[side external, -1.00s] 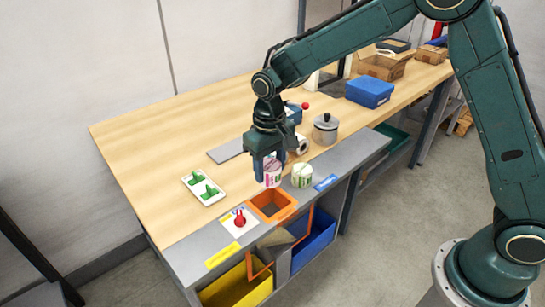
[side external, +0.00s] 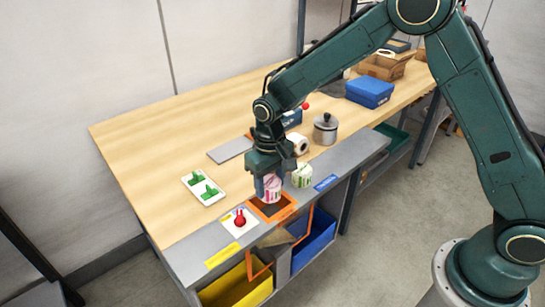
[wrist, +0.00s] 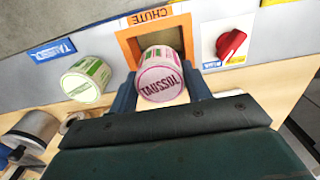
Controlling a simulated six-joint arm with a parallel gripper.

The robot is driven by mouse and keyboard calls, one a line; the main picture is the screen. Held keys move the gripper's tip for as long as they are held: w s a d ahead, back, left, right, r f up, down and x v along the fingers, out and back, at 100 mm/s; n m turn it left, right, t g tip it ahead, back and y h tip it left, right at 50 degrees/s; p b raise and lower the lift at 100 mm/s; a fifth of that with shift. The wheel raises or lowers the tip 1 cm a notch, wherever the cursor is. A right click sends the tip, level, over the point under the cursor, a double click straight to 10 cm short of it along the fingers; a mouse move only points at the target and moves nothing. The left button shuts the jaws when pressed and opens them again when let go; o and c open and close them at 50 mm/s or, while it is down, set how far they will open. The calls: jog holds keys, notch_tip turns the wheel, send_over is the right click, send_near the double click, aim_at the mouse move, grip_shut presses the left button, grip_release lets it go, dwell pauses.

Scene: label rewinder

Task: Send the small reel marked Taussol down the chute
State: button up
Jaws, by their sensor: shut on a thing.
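My gripper (side external: 268,192) is shut on a small reel (wrist: 160,82) with a pink and white side and TAUSSOL on its face. In the side view the held reel (side external: 273,187) is just above the back of the orange-framed chute opening (side external: 287,213). In the wrist view the chute (wrist: 126,47) lies right beyond the reel, which covers part of the opening. A second small reel (wrist: 86,79), white and green, stands beside the chute; its print is too small to read. It also shows in the side view (side external: 302,175).
A red knob (wrist: 229,43) sits beside the chute, between blue and yellow marks. A blue plate (wrist: 53,50) reads TAUSSOL. A yellow plate (side external: 221,255) marks the other side. A blue bin (side external: 318,238) and yellow bin (side external: 237,291) stand below. A grey pot (side external: 325,130) stands behind.

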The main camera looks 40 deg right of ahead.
dwell(0.3)
jog(key=o, duration=0.8)
notch_tip(320, 180, up, 14)
jog(key=shift+f, duration=0.15)
dwell(0.3)
dwell(0.8)
